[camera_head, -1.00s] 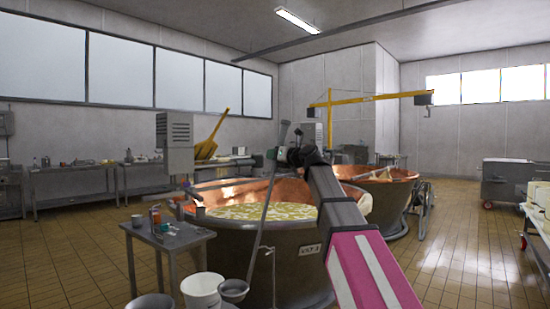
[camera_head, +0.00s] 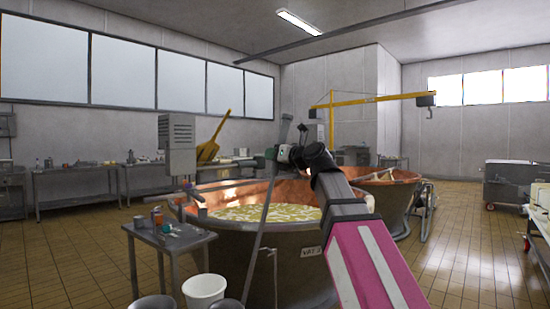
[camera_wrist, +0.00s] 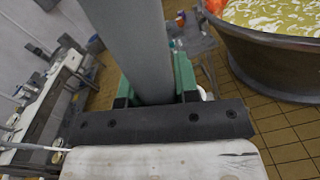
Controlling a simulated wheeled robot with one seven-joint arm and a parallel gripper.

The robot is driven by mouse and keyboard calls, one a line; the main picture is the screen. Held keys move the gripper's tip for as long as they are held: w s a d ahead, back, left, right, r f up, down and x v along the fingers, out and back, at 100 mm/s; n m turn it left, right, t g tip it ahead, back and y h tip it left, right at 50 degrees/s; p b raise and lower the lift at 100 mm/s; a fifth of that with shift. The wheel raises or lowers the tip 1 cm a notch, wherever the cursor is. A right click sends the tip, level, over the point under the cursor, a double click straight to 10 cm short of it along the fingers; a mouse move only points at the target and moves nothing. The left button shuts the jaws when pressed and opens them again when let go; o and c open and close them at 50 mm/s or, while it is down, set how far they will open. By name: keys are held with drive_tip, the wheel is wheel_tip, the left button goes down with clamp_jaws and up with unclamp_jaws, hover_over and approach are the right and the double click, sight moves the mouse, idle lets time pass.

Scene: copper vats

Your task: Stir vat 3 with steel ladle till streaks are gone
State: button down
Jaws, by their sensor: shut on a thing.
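Vat 3 (camera_head: 290,262) is a large dark-sided vat with a copper inside and a "VAT 3" label. Its yellow liquid (camera_head: 250,213) carries many pale streaks; the vat and liquid (camera_wrist: 275,15) also show at the wrist view's upper right. My gripper (camera_head: 272,153) is shut on the long grey handle of the steel ladle (camera_head: 262,225). In the wrist view the handle (camera_wrist: 140,45) stands between the green fingers (camera_wrist: 155,85). The ladle leans slightly, top to the right, and passes in front of the vat's near wall. A bowl (camera_head: 227,303), seemingly the ladle's, is cut off at the bottom edge.
A small steel table (camera_head: 170,240) with bottles and cups stands left of the vat. A white bucket (camera_head: 204,290) is on the floor between them. Another copper vat (camera_head: 395,195) stands behind, right. Open tiled floor (camera_head: 460,255) lies at the right.

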drive_tip(key=s, duration=0.7)
drive_tip(key=shift+s+r, duration=0.35)
drive_tip(key=shift+r, duration=0.05)
